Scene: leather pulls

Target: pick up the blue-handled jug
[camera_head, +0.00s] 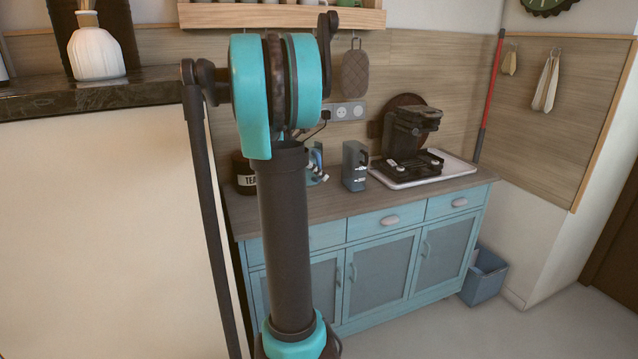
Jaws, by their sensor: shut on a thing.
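A light blue jug (316,155), which I take for the blue-handled jug, shows just right of my dark arm link, at the counter's left part. Its left side is hidden behind my arm. The small dark and pale parts of my gripper (318,175) show low against it, and the gripper is shut on it. The fingertips are too small and too covered to make out well. I cannot tell whether the jug's base touches the counter.
A grey container with a dark handle (355,166) stands close to the right. A dark coffee machine (410,140) sits on a white tray (458,167) farther right. A dark TEA canister (243,174) stands left on the wooden counter (340,206). A pale wall block fills the left.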

